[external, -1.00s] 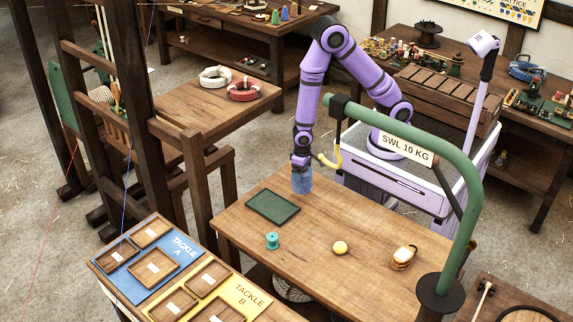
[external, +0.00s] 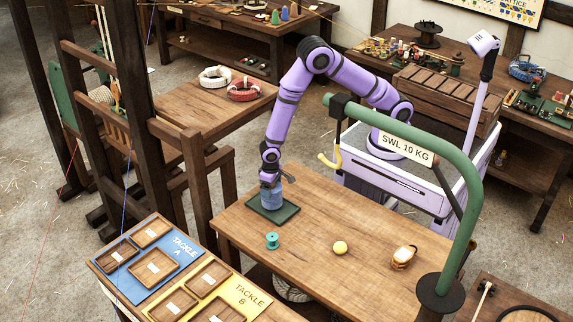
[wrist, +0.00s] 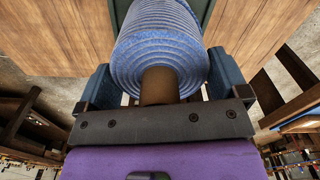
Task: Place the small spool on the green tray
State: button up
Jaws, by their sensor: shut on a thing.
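My gripper (external: 270,183) is shut on a blue spool (external: 271,197), wound in blue ribbed cord around a brown core. In the wrist view, the blue spool (wrist: 160,40) sits between the two fingers (wrist: 160,75). The spool is upright over the dark green tray (external: 287,214), which lies flat on the wooden table. I cannot tell whether the spool's bottom touches the tray. Part of the tray is hidden behind the spool; a strip of the tray (wrist: 208,12) shows in the wrist view. A smaller teal spool (external: 272,241) stands on the table in front of the tray.
Blue and yellow tackle boards (external: 180,245) lie at the front left.

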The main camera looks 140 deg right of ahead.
jog(key=shift+f, duration=0.45)
jog(key=shift+f, duration=0.1)
jog(key=o, duration=0.8)
jog(key=shift+c, duration=0.2)
